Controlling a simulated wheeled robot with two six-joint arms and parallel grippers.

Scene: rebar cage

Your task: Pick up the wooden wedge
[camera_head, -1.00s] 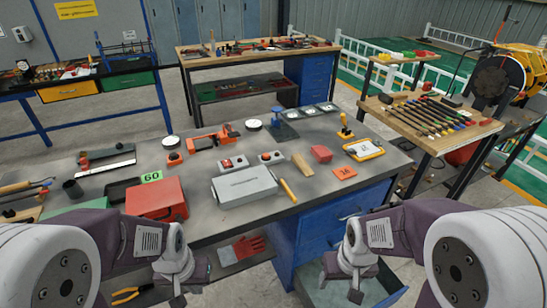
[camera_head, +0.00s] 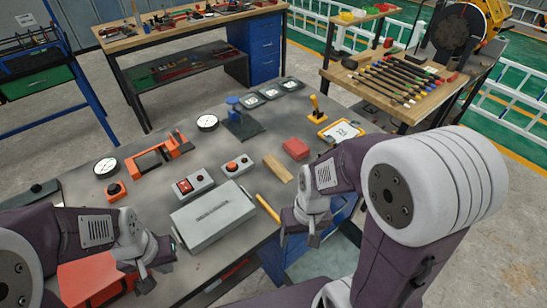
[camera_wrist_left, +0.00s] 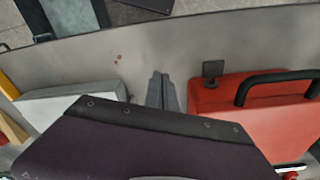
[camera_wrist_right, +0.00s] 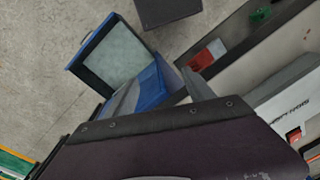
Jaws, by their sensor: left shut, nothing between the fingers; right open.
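The wooden wedge (camera_head: 278,168) is a pale, elongated block on the grey workbench (camera_head: 225,145), between the red box and the yellow cylindrical stick. A wooden piece, probably the wedge, shows at the left edge of the left wrist view (camera_wrist_left: 12,131). My right gripper (camera_head: 299,240) is open and empty near the bench's front edge, on the near side of the wedge. My left gripper (camera_head: 146,283) is shut and empty, well left of the wedge near the red toolbox; its closed fingers also show in the left wrist view (camera_wrist_left: 162,90). The right wrist view does not show the wedge.
The grey case (camera_head: 213,218), yellow stick (camera_head: 268,208), red box (camera_head: 296,149) and button box (camera_head: 237,166) surround the wedge. The red toolbox (camera_head: 95,283) lies under my left arm. An open drawer (camera_wrist_right: 115,55) sticks out below the bench.

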